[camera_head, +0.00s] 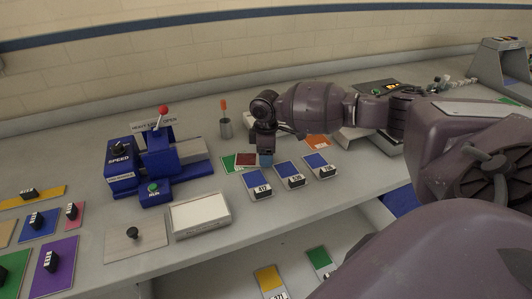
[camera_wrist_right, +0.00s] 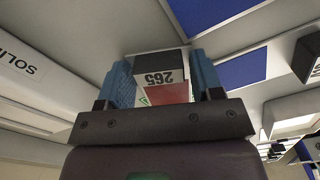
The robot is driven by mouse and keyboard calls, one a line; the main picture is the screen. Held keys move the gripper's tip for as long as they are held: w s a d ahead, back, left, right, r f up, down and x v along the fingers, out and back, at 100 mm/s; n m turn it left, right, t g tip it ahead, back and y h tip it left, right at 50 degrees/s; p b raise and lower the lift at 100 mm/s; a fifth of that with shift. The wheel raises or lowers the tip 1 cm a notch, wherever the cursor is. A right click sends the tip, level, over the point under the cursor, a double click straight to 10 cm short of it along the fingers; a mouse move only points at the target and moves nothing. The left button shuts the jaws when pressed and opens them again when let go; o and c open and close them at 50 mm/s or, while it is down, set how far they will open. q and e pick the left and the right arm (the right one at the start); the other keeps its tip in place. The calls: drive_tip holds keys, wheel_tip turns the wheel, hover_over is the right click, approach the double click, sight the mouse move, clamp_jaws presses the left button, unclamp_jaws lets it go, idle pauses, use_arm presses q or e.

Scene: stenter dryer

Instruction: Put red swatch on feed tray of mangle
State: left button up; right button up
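The dark red swatch (camera_head: 247,160) lies on the table by a green swatch (camera_head: 229,163), partly hidden by my right gripper (camera_head: 265,158), which points down at it. In the right wrist view, the two blue fingers of my right gripper (camera_wrist_right: 163,80) stand either side of the swatch's block labelled 265 (camera_wrist_right: 160,76). Red (camera_wrist_right: 168,93) shows below the block. Whether the fingers press on it is unclear. The blue mangle (camera_head: 157,158) stands to the left, with a red-knobbed lever and a green RUN button. A pale framed tray (camera_head: 200,214) lies in front of it. My left gripper is not in view.
An orange swatch (camera_head: 318,141) lies behind. A cup with an orange-handled tool (camera_head: 226,127) stands behind the green swatch. A grey plate with a black knob (camera_head: 137,238) lies left of the tray.

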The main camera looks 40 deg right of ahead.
drive_tip(key=shift+o, duration=0.9)
